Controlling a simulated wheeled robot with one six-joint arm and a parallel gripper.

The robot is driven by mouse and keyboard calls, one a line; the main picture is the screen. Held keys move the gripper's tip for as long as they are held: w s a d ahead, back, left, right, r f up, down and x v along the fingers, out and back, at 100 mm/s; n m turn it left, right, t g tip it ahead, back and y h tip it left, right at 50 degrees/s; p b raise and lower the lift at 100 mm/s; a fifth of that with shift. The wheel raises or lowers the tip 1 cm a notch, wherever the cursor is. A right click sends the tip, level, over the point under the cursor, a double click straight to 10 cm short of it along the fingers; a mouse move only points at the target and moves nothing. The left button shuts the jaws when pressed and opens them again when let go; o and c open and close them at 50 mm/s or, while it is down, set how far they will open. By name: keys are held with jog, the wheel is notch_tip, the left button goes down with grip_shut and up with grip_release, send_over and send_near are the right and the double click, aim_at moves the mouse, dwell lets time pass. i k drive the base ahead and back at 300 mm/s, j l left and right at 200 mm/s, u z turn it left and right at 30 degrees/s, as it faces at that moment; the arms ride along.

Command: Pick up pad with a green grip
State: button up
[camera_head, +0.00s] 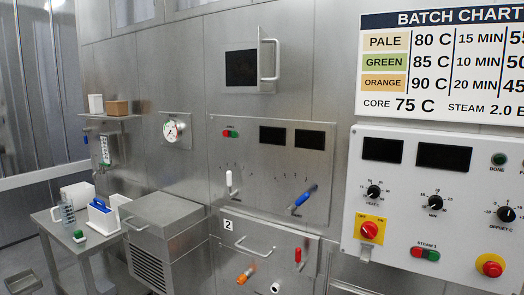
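A small pad with a green grip (79,236) lies near the front edge of a steel side table (62,250) at the lower left. Its base looks whitish and its green part faces up. It stands apart from the other things on the table. My gripper is not in this view.
Behind the pad stand a clear measuring jug (67,212), a white box (78,194) and a white holder (103,218) with a blue handle. A steel louvred cabinet (165,212) stands right of the table. Control panels (265,215) with levers line the wall.

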aim_at(80, 237)
jog(key=u, duration=1.4)
